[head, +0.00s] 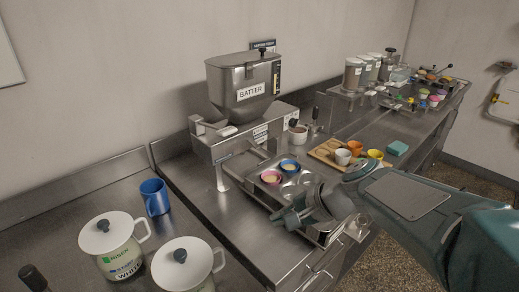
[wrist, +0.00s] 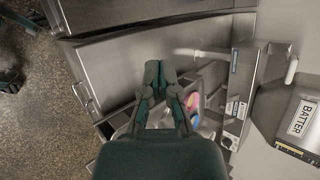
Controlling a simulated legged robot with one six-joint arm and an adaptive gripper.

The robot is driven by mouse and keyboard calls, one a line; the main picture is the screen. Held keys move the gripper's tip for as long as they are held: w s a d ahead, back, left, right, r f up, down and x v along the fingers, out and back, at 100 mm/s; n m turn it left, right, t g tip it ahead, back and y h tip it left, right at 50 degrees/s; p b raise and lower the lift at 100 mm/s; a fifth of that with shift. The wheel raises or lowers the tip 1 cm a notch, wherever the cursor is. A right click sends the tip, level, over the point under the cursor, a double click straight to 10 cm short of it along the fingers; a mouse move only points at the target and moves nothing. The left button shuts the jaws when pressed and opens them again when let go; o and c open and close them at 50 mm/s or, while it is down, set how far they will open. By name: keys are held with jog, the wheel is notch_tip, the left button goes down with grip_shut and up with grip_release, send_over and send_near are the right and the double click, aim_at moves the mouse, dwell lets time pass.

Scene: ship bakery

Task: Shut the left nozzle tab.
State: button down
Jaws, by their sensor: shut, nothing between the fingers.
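The batter hopper (head: 244,85), a steel box with a BATTER label, stands on a steel frame (head: 240,135) at the middle of the counter. It also shows at the right of the wrist view (wrist: 300,118). I cannot make out the left nozzle tab clearly; the frame's left end holds a pale lever-like part (head: 228,131). My gripper (head: 282,216) is in front of the frame, above the tray's near left side. In the wrist view my gripper (wrist: 158,75) has its fingertips together with nothing between them, apart from the hopper frame.
A steel tray (head: 322,236) below the frame holds a pink cup (head: 271,177) and a blue cup (head: 290,166). A blue mug (head: 154,197) and white-lidded canisters (head: 108,233) stand left. A wooden board (head: 324,152) with cups is right. Counter left of the tray is clear.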

jog(key=w+a+m+t+y, duration=0.1)
jog(key=w+a+m+y, duration=0.25)
jog(key=w, duration=0.45)
jog(key=m+t+y, duration=0.1)
jog(key=m+t, duration=0.8)
jog(key=m, duration=0.5)
send_near(251, 147)
jog(key=s+d, duration=0.2)
jog(key=s, duration=0.1)
jog(key=shift+s+d+r, duration=0.1)
jog(key=shift+s, duration=0.1)
jog(key=shift+w+d+f+m, duration=0.25)
jog(key=shift+w+m, duration=0.1)
jog(key=shift+m, duration=0.1)
jog(key=x, duration=1)
